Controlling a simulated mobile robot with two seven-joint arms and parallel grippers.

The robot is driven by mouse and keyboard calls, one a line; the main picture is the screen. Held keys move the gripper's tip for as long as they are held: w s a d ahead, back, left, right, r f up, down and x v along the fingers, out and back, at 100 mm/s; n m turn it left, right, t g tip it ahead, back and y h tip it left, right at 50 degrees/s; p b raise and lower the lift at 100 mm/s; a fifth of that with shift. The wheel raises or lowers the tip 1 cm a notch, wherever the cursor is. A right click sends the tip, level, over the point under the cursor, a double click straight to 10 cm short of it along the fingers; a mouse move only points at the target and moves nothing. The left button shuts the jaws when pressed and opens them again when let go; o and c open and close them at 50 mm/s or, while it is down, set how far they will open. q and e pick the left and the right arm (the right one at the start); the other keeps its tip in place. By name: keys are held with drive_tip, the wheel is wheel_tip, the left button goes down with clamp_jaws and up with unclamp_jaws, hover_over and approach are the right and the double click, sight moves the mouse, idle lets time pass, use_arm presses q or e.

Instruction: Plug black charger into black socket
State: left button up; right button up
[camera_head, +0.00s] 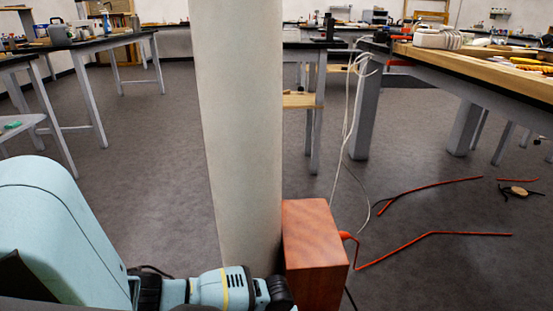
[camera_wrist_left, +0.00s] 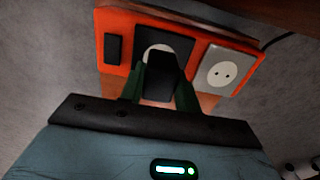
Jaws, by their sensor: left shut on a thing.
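In the left wrist view an orange panel (camera_wrist_left: 113,19) carries a black square socket (camera_wrist_left: 172,42) with a pale round face. My left gripper (camera_wrist_left: 162,84) has its dark green fingers shut on the black charger (camera_wrist_left: 162,72). The charger is in front of the black socket and covers much of its face. I cannot tell whether it is seated in the socket or just short of it. In the head view my left arm reaches in from the left, ending beside the wooden box; its fingers and the charger are hidden there. My right gripper is not in view.
A white socket (camera_wrist_left: 221,70) is right of the black one, and a black switch (camera_wrist_left: 113,49) is left of it. In the head view a pale pillar (camera_head: 240,130) and a reddish wooden box (camera_head: 316,240) stand close to my arm. Orange cables (camera_head: 435,233) lie on the floor.

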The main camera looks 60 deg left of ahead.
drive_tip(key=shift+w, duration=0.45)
use_arm(q)
drive_tip(key=shift+f, duration=0.35)
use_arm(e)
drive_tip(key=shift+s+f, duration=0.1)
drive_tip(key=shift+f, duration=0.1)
use_arm(q)
drive_tip(key=shift+f+b, duration=0.2)
drive_tip(key=shift+b, duration=0.1)
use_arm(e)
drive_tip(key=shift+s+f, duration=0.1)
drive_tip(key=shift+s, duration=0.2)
use_arm(q)
drive_tip(key=o, duration=1)
drive_tip(key=shift+r, duration=0.2)
wheel_tip(320, 180, up, 7)
drive_tip(key=p, duration=0.3)
drive_tip(key=shift+p, duration=0.3)
drive_tip(key=shift+r, duration=0.15)
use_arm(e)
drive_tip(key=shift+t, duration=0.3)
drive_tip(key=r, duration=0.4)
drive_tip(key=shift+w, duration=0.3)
